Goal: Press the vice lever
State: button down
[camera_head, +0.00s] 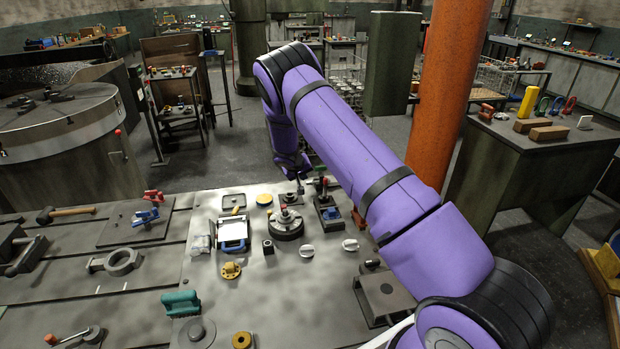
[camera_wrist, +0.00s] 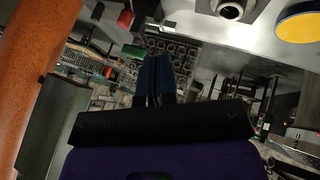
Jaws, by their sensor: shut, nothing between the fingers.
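A small dark vice-like fixture (camera_head: 328,213) with a blue part stands at the far right of the grey bench top. An upright lever-like piece with green on it (camera_head: 320,186) rises at its back; I cannot tell for sure that this is the vice lever. My gripper (camera_head: 301,184) is just left of that piece, pointing down above the bench's far edge, and looks apart from it. In the wrist view my gripper (camera_wrist: 155,62) is shut and empty. A red knob-like piece (camera_wrist: 125,18) and a green piece (camera_wrist: 132,52) show beyond the fingers there.
A round dark fixture (camera_head: 286,223) stands left of the vice-like fixture. A yellow disc (camera_head: 264,199), a blue-framed block (camera_head: 233,233) and two pale oval parts (camera_head: 350,244) lie around it. An orange pillar (camera_head: 452,100) rises behind my arm.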

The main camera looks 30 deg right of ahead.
aim_at(324, 181)
jog(key=x, duration=0.9)
jog(key=shift+f, duration=0.2)
jog(key=shift+s+d+r, duration=0.1)
jog(key=shift+d, duration=0.5)
jog(key=shift+s+d+r, duration=0.1)
jog(key=shift+d, duration=1.2)
jog(key=shift+d, duration=0.1)
